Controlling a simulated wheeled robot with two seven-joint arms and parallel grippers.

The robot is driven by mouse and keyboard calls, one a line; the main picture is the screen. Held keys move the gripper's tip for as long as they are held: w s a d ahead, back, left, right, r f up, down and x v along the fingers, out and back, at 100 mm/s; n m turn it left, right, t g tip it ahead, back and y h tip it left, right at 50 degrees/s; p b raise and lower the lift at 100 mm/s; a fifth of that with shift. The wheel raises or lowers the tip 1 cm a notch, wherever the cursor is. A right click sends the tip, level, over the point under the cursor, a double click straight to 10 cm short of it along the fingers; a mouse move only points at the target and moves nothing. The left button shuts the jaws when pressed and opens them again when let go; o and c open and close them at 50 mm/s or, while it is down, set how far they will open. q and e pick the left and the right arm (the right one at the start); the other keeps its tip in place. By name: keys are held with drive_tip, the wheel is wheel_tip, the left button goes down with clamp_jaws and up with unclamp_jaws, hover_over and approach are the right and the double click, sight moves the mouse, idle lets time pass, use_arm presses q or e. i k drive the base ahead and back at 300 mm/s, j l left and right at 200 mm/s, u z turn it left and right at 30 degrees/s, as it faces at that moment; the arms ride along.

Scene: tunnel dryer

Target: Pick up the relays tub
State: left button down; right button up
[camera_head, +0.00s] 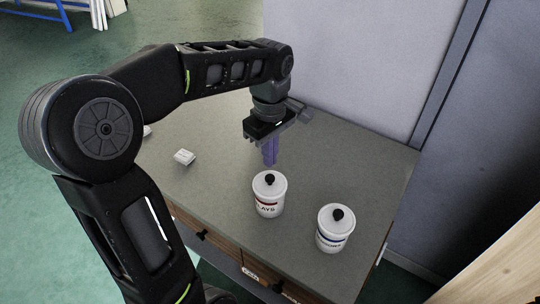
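The relays tub (268,203) is a white tub with a red band, a partly visible label ending in "LAYS", and a lid with a black knob. It stands upright near the front edge of the grey tabletop. My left gripper (270,163) points down, with purple fingers just behind and above the tub's lid in the picture. The fingers look apart from the tub and hold nothing visible. They overlap in this view, so their opening cannot be told. My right gripper is out of view.
A second white tub (334,237) with a blue band and black knob stands to the right of the relays tub. A small white block (184,157) lies at the left of the grey tabletop (340,160). A pale wall or panel (350,60) rises behind it.

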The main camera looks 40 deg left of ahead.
sight(268, 208)
drive_tip(key=k, duration=1)
